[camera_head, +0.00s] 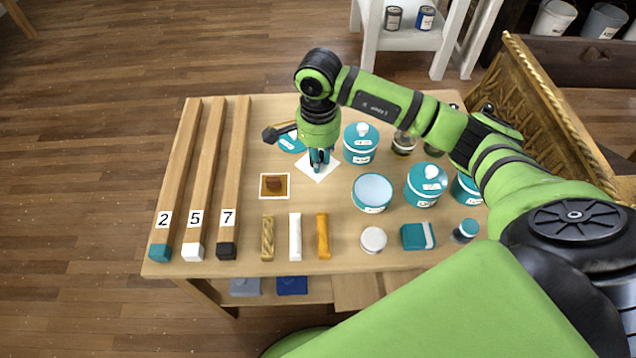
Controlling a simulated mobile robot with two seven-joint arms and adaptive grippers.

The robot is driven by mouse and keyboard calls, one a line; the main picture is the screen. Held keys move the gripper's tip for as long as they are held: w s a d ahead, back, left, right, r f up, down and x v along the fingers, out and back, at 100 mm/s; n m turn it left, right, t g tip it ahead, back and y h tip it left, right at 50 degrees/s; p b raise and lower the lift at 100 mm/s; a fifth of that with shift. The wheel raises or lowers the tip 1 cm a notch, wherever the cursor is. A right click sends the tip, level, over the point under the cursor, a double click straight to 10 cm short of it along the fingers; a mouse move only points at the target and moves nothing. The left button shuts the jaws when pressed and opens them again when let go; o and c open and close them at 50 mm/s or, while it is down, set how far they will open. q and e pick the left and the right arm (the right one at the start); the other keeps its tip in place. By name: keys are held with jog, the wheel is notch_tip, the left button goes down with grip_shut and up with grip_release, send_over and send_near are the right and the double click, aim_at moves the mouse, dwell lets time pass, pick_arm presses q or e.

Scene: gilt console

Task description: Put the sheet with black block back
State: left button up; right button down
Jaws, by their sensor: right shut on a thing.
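A white sheet (308,172), turned corner-on, is under my right gripper (319,160) at the middle of the table. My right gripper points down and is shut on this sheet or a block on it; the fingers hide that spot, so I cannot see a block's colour. I cannot tell whether the sheet touches the table. Another sheet (264,193), brown with a pale border and a dark brown block (275,184) on it, lies to the left. A long wooden bar labelled 7 (236,165) has a black end block (227,251). My left gripper is out of view.
Bars labelled 5 (207,165) and 2 (182,165) lie at left. Gold, white and orange sticks (323,237) lie in front.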

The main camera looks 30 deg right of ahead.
aim_at(319, 186)
jog(key=shift+f, duration=4.05)
jog(key=c, duration=1.1)
grip_release()
notch_tip(319, 186, up, 12)
jog(key=shift+r+b, duration=0.15)
jog(key=shift+b, duration=0.15)
